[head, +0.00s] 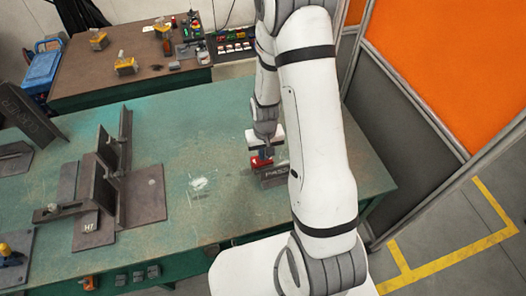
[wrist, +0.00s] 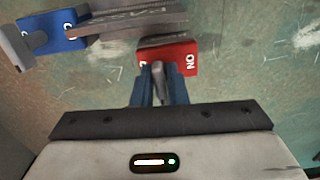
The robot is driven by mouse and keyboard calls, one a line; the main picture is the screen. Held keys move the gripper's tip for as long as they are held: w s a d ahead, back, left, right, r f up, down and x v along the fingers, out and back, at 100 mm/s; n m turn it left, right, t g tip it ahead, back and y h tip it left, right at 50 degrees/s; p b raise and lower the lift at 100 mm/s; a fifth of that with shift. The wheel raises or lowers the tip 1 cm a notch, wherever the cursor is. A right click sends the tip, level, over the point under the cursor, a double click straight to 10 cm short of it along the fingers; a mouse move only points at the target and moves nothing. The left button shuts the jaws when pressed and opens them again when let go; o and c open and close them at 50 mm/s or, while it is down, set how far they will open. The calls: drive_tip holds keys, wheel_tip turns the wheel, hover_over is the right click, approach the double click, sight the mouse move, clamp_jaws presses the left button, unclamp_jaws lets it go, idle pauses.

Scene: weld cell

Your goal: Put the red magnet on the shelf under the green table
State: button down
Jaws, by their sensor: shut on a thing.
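The red magnet (wrist: 182,56) is a red block with white lettering and a grey handle, seen in the wrist view. My gripper (wrist: 159,90) is shut on its handle, with a blue finger on each side. In the head view the red magnet (head: 260,161) is under my gripper (head: 262,148), over the right part of the green table (head: 215,215). I cannot tell whether it touches the tabletop. Below the table's front edge a green strip (head: 180,272) shows; the shelf itself is not clearly seen.
A dark lettered steel piece (head: 274,175) lies beside the magnet. A blue magnet (wrist: 60,30) shows in the wrist view. A steel fixture (head: 110,185) stands left on the table. An orange screen (head: 425,60) is at right. Small items (head: 137,275) sit below the front edge.

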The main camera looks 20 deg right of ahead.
drive_tip(key=c, duration=1.5)
unclamp_jaws()
drive_tip(key=shift+o, duration=0.2)
drive_tip(key=shift+r, duration=0.1)
drive_tip(key=s+r+b, duration=0.1)
drive_tip(key=s+r, duration=0.1)
drive_tip(key=r, duration=0.8)
drive_tip(key=s+r+t+b, duration=0.1)
drive_tip(key=s+r, duration=0.2)
drive_tip(key=r, duration=0.8)
drive_tip(key=shift+s+a, duration=0.2)
drive_tip(key=shift+a, duration=0.05)
drive_tip(key=s+r, duration=0.2)
drive_tip(key=s, duration=0.1)
drive_tip(key=s+r+t, duration=0.1)
drive_tip(key=s+r, duration=0.2)
drive_tip(key=s, duration=0.1)
drive_tip(key=s+r+t, duration=0.1)
drive_tip(key=s+r, duration=0.1)
drive_tip(key=s, duration=0.1)
drive_tip(key=shift+s+a+r, duration=0.15)
drive_tip(key=shift+s+a, duration=0.2)
drive_tip(key=shift+a, duration=0.05)
